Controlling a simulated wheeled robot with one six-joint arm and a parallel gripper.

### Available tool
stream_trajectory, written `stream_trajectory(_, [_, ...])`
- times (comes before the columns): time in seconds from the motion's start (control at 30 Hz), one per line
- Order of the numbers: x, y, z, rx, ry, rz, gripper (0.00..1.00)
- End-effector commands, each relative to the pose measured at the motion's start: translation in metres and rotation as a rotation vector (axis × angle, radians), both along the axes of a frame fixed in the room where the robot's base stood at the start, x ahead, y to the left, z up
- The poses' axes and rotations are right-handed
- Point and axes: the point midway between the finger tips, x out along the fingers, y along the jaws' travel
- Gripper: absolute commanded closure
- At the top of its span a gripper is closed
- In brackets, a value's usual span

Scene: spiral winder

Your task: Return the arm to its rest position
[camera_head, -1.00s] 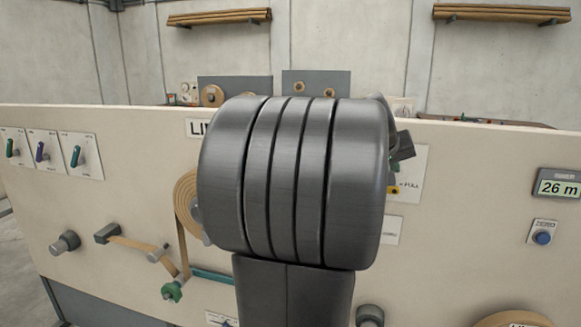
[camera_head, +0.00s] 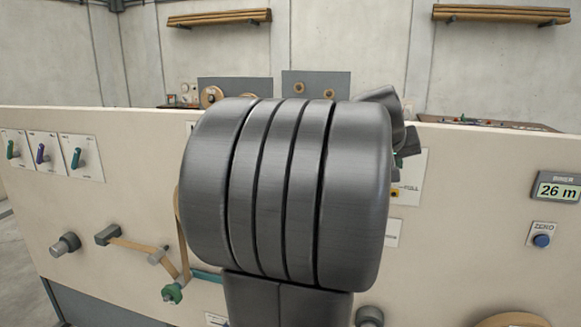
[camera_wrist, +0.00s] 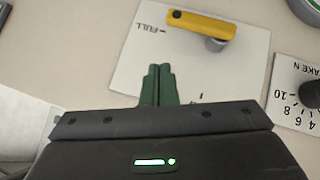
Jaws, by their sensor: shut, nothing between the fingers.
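My arm's large dark grey joint fills the middle of the head view and hides much of the panel behind it. My gripper (camera_wrist: 159,86) shows in the wrist view. Its two green fingers are together with nothing between them. They are in front of a white plate (camera_wrist: 135,62) marked FULL, which carries a yellow lever (camera_wrist: 200,24) on a grey pivot. The fingers appear apart from the lever.
The cream panel (camera_head: 480,190) stands close before me. It carries three switches (camera_head: 78,158) at left, a tape path with a green-tipped roller (camera_head: 172,293), a 26 m display (camera_head: 557,190) and a blue ZERO button (camera_head: 542,240). A dial plate (camera_wrist: 298,95) is right of the fingers.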

Motion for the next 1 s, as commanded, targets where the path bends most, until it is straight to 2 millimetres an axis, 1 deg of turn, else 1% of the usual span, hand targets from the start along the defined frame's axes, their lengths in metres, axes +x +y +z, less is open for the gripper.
stream_trajectory(0.03, [0.007,-0.002,-0.01,0.001,0.005,0.0,1.0])
stream_trajectory(0.1, [0.015,-0.005,-0.021,0.0,0.005,0.0,1.0])
stream_trajectory(0.2, [0.015,0.001,-0.027,-0.052,0.034,0.005,1.0])
stream_trajectory(0.6, [0.019,0.017,-0.035,-0.268,0.126,0.004,1.0])
stream_trajectory(1.0, [0.027,0.041,-0.033,-0.5,0.166,0.001,1.0])
